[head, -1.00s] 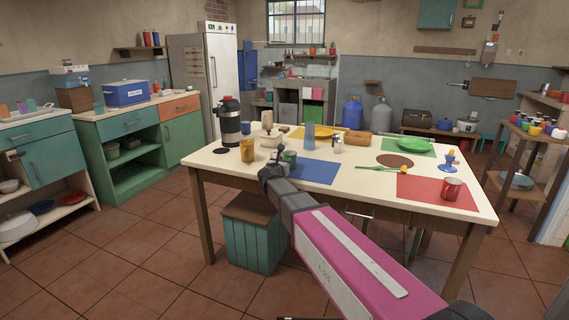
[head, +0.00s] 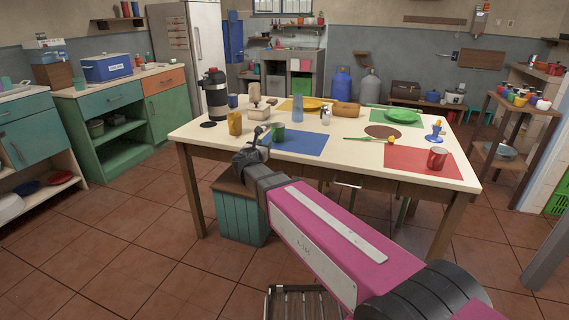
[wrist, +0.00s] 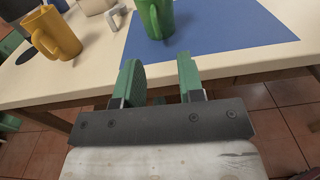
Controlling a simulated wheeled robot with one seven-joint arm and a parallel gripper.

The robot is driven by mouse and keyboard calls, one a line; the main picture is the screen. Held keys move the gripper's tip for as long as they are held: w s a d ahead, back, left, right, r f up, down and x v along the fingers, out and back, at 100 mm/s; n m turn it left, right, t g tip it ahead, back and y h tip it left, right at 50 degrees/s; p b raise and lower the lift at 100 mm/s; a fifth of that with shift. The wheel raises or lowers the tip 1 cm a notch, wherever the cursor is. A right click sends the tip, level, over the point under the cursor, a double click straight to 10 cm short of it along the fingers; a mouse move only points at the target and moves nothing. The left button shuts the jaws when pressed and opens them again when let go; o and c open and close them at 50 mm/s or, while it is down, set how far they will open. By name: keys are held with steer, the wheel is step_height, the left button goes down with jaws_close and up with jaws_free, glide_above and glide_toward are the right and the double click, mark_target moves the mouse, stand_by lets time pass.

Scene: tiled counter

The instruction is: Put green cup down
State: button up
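The green cup (head: 277,132) stands upright at the left edge of the blue mat (head: 305,144) on the cream table. In the wrist view the green cup (wrist: 156,18) is at the top, ahead of the fingers, and its upper part is cut off. The blue mat (wrist: 225,30) lies around and right of it. My gripper (head: 261,141) is at the table's near edge, in front of the cup and slightly left. In the wrist view my gripper (wrist: 160,76) is open, with nothing between its green-padded fingers and a gap to the cup.
A yellow mug (wrist: 54,34) stands left of the cup. A black and silver flask (head: 214,94) stands at the table's left. A teal stool (head: 240,211) is below the near edge.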

steer(key=d+f+m+g, duration=0.1)
steer(key=d+f+m, duration=0.1)
steer(key=d, duration=0.1)
steer(key=s+d+f+m+g+h, duration=0.1)
steer(key=d+m, duration=0.1)
steer(key=d, duration=0.1)
steer(key=s+d+f+m+g, duration=0.1)
steer(key=d+f+m, duration=0.1)
steer(key=d, duration=0.1)
steer(key=shift+d+f+m+g+h, duration=0.25)
steer(key=shift+f+m+g+h, duration=0.05)
steer(key=shift+f+g, duration=0.1)
steer(key=s+d+f+m+g, duration=0.5)
steer(key=d+f+m, duration=0.25)
steer(key=d, duration=0.25)
steer(key=s+d+f+m+g+y, duration=0.3)
steer(key=s+f+m+g+y, duration=0.1)
steer(key=s+m, duration=0.4)
steer(key=s+d+f+m+g+y, duration=0.3)
steer(key=s+f+m, duration=0.3)
steer(key=m, duration=0.3)
steer(key=shift+s+d+f+g+y, duration=0.2)
steer(key=shift+s+d+g+y, duration=0.25)
steer(key=shift+s+d, duration=0.35)
